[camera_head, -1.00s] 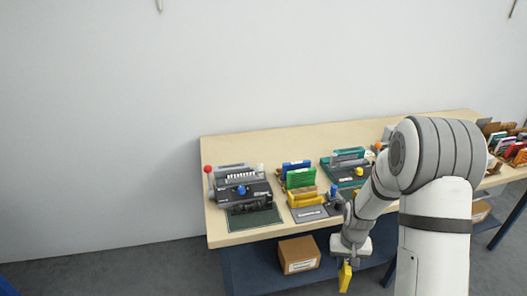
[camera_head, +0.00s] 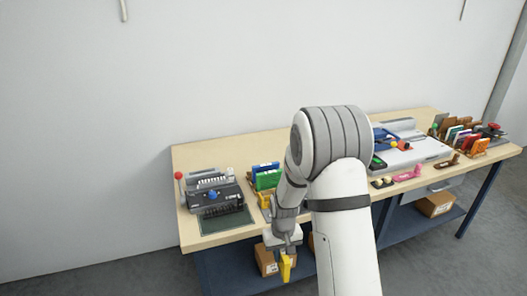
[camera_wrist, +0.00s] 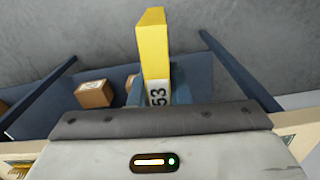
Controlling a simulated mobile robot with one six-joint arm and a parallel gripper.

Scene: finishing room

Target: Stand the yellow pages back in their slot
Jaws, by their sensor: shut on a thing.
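My gripper (camera_head: 284,258) hangs in front of the bench's front edge and is shut on the yellow pages (camera_head: 286,270), a narrow yellow block. In the wrist view the yellow pages (camera_wrist: 153,45) stick out beyond the fingers, with a white label reading 53 near the grip. On the bench, a rack with blue and green upright pieces (camera_head: 266,177) stands left of my arm. My arm hides part of this rack, and I cannot see an empty slot clearly.
The wooden bench (camera_head: 310,140) runs along the wall. A black punch machine (camera_head: 213,193) stands at its left end on a dark mat. A white machine (camera_head: 415,150) and a rack of coloured pieces (camera_head: 470,137) stand to the right. Cardboard boxes (camera_head: 434,205) sit on the lower shelf.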

